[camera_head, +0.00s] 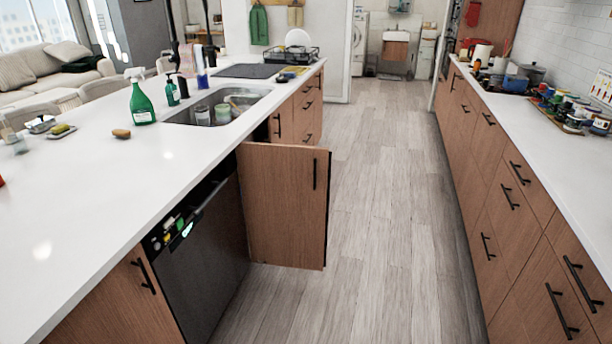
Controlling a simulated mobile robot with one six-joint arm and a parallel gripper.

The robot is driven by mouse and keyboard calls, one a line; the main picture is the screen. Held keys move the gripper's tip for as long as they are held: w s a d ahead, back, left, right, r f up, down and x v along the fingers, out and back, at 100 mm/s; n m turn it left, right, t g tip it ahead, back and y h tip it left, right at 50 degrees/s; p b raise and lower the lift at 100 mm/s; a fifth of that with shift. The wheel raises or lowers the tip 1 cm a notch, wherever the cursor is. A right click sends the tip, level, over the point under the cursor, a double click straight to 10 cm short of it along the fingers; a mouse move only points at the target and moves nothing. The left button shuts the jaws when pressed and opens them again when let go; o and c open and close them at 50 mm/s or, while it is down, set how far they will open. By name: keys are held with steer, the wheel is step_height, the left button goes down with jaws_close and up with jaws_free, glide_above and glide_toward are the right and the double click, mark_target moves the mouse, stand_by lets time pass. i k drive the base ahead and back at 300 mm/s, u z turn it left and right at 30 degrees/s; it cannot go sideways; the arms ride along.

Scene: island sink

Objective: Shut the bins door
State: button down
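A wooden cabinet door (284,205) with a black vertical handle (315,174) stands open under the island sink. It sticks out into the aisle from the island front, just beyond the dishwasher. I take it to be the bins door, but no bins can be made out. The inside of the cabinet is mostly hidden behind the door; only a dark gap shows above it. My gripper is not in view.
The island counter (90,200) runs along the left, with a sink (217,104) and a green spray bottle (141,103). A dark dishwasher (200,262) is closed. Drawers (510,200) line the right. The wooden floor (375,190) between is clear.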

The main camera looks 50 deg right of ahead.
mark_target(286, 189)
steer(key=i, duration=1.05)
steer(key=z, duration=0.3)
